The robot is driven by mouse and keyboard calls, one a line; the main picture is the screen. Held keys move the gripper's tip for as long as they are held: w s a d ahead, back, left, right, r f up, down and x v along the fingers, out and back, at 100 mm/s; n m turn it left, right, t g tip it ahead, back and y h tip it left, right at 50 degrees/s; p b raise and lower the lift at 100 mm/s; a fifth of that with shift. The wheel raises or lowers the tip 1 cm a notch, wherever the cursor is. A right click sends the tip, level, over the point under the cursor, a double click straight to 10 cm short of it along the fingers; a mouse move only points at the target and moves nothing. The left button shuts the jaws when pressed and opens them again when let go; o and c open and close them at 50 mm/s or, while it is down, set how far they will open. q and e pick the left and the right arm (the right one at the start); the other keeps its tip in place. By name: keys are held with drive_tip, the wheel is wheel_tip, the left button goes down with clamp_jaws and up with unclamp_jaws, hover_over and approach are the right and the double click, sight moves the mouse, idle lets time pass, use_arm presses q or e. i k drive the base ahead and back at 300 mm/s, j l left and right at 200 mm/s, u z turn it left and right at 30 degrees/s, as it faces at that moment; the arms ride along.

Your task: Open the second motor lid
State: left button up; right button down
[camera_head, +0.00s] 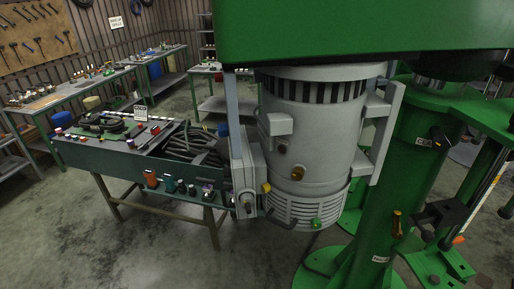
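A large grey motor (315,140) hangs upright under a green housing (360,30). A dark slotted band rings its top, and a louvred grey cover (295,211) closes its lower end. A small grey box (280,124) sticks out of its front. A flat grey box (246,182) is fixed at its left side, with a yellow knob (266,187) beside it. An orange-yellow knob (297,173) and a green knob (316,223) sit lower on the motor. I cannot tell which part is the second lid, or whether any lid is open. Neither gripper is in view.
A green column (405,180) stands close to the motor's right, with a green frame and dark clamps farther right. A workbench (140,170) with hoses, small parts and bottles stands behind left. More benches line the walls. The concrete floor (150,255) at front left is clear.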

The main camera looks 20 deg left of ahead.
sight(236, 165)
drive_tip(key=i+j, duration=0.2)
drive_tip(key=j, duration=0.2)
drive_tip(key=i+j, duration=0.15)
drive_tip(key=j, duration=0.25)
drive_tip(key=i+j, duration=0.2)
drive_tip(key=j, duration=0.2)
drive_tip(key=z, duration=0.05)
